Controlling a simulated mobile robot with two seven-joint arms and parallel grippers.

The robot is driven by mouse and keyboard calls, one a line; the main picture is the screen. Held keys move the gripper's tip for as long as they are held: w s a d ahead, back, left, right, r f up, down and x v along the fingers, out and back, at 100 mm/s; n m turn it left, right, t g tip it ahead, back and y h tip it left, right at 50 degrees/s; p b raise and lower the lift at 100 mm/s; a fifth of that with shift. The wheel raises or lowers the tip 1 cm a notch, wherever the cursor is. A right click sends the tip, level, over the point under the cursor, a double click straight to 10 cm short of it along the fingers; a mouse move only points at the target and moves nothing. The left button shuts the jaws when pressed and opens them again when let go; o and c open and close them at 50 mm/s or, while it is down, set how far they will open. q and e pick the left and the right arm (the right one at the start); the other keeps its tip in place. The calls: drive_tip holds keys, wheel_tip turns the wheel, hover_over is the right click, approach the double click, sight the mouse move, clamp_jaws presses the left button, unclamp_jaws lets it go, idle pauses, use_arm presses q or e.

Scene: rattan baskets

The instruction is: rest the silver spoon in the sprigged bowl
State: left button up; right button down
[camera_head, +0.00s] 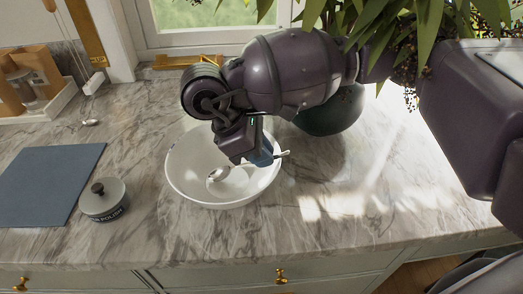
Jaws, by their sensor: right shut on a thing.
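The silver spoon (218,174) lies slantwise over the inside of the white bowl (180,180), which stands on the marble counter. I cannot make out a sprig pattern on the bowl. My right gripper (261,159) reaches down over the bowl's right side and is shut on the spoon's handle. The spoon's head is at the left, over the middle of the bowl, and the handle's end sticks out to the right near the rim. I cannot tell whether the spoon touches the bowl. My left gripper is not in view.
A lidded polish tin (103,203) stands left of the bowl, beside a blue-grey mat (45,185). A dark green round vase (332,112) with leafy plants stands behind the bowl, close to my right arm. The counter (370,200) to the right is clear.

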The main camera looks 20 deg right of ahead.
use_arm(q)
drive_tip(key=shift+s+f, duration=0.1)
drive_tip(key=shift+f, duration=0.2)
use_arm(e)
drive_tip(key=shift+f, duration=0.25)
drive_tip(key=c, duration=1.1)
unclamp_jaws()
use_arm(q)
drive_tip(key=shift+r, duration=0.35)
use_arm(e)
drive_tip(key=v, duration=1.1)
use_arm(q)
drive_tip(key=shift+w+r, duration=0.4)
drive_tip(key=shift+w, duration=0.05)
